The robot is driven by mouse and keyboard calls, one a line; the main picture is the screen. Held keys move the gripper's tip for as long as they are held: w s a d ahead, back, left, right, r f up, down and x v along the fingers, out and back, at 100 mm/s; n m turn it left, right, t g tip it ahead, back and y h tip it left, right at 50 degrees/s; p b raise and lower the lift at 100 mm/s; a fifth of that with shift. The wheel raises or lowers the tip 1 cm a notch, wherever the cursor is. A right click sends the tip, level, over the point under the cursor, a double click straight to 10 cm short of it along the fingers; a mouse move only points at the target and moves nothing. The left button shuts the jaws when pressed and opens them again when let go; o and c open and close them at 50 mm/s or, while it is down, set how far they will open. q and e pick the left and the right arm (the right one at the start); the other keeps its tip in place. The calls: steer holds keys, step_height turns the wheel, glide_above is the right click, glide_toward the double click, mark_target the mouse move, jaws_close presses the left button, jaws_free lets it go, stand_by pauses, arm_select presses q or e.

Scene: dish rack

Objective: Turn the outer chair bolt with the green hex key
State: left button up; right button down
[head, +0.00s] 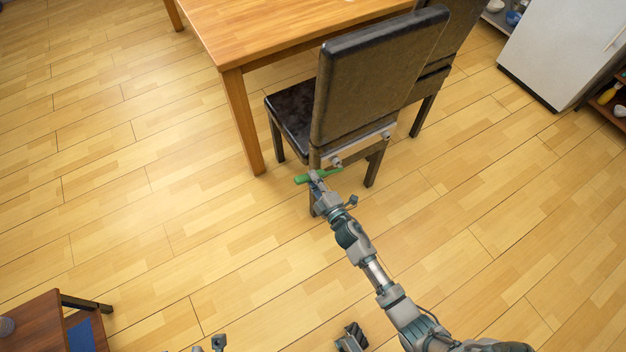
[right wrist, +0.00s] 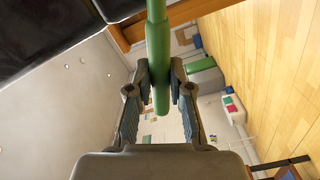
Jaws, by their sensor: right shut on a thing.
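A dark chair (head: 375,80) stands with its back toward me. Its light rear rail carries one bolt (head: 336,161) at the left end and another bolt (head: 386,135) toward the right end. I cannot tell which one is the outer bolt. My right gripper (head: 317,176) is shut on the green hex key (head: 302,180), just below the left-end bolt. I cannot tell if the key touches that bolt. In the right wrist view the green key (right wrist: 157,45) runs between the fingers of the gripper (right wrist: 160,90). Small grey parts at the bottom edge, possibly my left gripper (head: 208,346), are mostly cut off.
A wooden table (head: 270,30) stands behind and left of the chair. A second dark chair (head: 445,60) is just beyond it. A white cabinet (head: 565,45) stands at the far right. A low brown table (head: 40,325) is at the lower left. The wooden floor between is open.

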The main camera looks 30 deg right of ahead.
steer(key=shift+w, duration=0.55)
steer(key=shift+w+a, duration=0.1)
steer(key=shift+w, duration=0.15)
steer(key=c, duration=1)
jaws_free()
steer(key=c, duration=0.4)
